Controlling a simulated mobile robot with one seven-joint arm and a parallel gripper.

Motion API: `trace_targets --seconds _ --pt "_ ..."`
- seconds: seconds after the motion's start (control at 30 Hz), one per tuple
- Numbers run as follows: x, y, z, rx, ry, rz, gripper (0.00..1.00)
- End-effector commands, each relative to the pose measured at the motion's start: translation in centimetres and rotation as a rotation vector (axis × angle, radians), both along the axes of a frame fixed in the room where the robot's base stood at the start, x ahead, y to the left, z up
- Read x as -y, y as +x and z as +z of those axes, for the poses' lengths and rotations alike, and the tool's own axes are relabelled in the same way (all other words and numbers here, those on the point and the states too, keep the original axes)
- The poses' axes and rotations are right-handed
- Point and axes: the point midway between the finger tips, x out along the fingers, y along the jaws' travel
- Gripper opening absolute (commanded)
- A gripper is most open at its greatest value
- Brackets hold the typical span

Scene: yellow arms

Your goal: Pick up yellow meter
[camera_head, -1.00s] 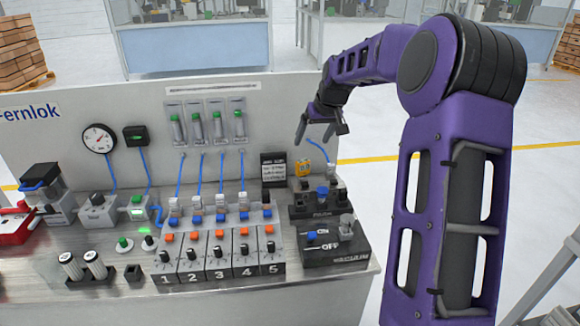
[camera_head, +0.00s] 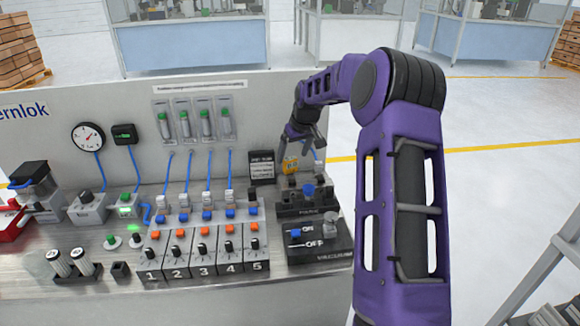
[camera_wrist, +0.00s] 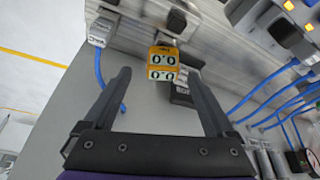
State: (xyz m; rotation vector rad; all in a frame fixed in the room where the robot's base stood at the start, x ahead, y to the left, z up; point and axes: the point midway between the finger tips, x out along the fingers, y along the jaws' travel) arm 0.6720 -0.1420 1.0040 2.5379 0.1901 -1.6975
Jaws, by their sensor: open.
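The yellow meter (camera_wrist: 162,61) shows two displays reading 0.0 in the wrist view, ahead of my gripper and between the lines of its fingers. In the head view the yellow meter (camera_head: 291,165) is small and stands at the back right of the bench, just below my gripper (camera_head: 305,149). In the wrist view my gripper (camera_wrist: 158,92) has its two dark fingers spread wide with nothing between them. The meter is apart from the fingers and a little beyond their tips.
A black sign (camera_head: 262,168) stands close left of the meter. A black PARK box (camera_head: 307,209) and a VACUUM box (camera_head: 318,243) are in front. Blue hoses (camera_wrist: 102,66) hang nearby. Numbered switch modules (camera_head: 203,250) fill the bench middle.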

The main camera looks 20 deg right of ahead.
Motion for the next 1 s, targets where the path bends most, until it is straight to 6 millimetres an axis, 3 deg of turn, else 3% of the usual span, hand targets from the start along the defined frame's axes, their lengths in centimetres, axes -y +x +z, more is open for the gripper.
trace_targets --seconds 0.27,0.5,0.83,1.0 --pt "-0.2 0.8 -2.0 0.000 0.000 0.001 0.90" --pt "-0.7 2.2 -5.2 0.000 0.001 0.000 0.90" --pt "-0.7 2.5 -5.9 0.001 -0.001 0.000 0.90" --pt "-0.7 2.5 -5.9 0.000 -0.001 0.000 0.61"
